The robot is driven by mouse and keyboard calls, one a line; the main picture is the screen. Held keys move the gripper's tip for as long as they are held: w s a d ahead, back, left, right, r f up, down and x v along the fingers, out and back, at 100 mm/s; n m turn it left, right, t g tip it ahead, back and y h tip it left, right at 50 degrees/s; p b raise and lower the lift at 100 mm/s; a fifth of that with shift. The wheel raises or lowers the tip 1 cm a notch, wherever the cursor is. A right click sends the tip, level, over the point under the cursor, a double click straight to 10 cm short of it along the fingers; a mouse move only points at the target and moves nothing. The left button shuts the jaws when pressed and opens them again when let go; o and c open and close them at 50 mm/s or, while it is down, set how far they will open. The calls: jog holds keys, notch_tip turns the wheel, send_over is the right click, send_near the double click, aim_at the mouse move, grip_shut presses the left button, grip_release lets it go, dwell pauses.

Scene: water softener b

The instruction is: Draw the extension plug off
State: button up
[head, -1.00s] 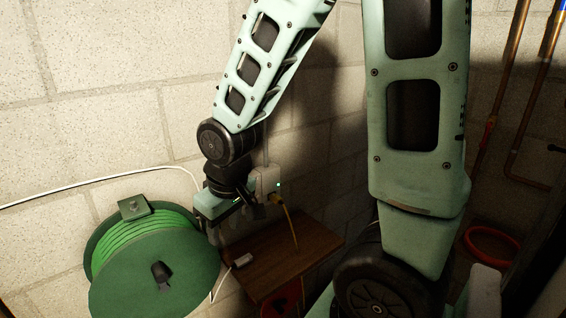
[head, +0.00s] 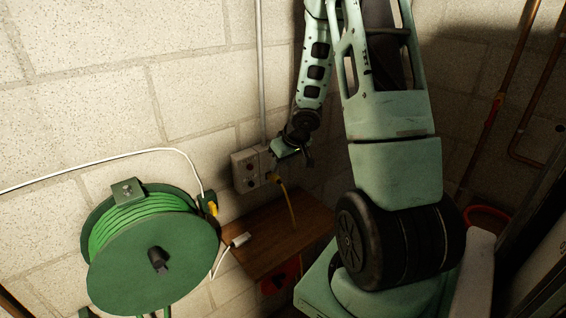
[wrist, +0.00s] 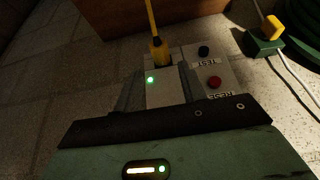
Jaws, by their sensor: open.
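A yellow plug (head: 273,178) with a yellow cord sits in the grey wall socket unit (head: 243,170). In the wrist view the plug (wrist: 158,50) is upside down, beside a lit green light and the TEST and RESET buttons. A second yellow plug (head: 211,208) sits in a green block at the side of the green cable reel (head: 150,250); it also shows in the wrist view (wrist: 272,27). I cannot tell from the frames which one is the extension plug. My gripper (head: 303,158) is open, close to the right of the socket unit. Nothing visible is held.
A wooden shelf (head: 262,252) juts out below the socket, with a white connector (head: 240,240) on a white cord at its left edge. A white cable (head: 100,179) runs along the wall to the reel. Copper pipes (head: 500,100) stand at the right.

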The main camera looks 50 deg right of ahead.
aim_at(276, 177)
jog(key=b+x, duration=0.5)
jog(key=x, duration=0.2)
jog(key=shift+s+f, duration=0.1)
jog(key=shift+f, duration=0.05)
jog(key=shift+c, duration=0.7)
grip_shut()
jog(key=shift+s, duration=0.15)
jog(key=shift+s+a+b, duration=0.2)
jog(key=shift+s+b, duration=0.15)
jog(key=shift+s, duration=0.45)
jog(key=shift+s+a+b, duration=0.25)
jog(key=shift+s+b, duration=0.05)
jog(key=shift+s, duration=0.5)
jog(key=shift+s+a+b, duration=0.2)
jog(key=shift+s+b, duration=0.15)
jog(key=shift+s, duration=0.45)
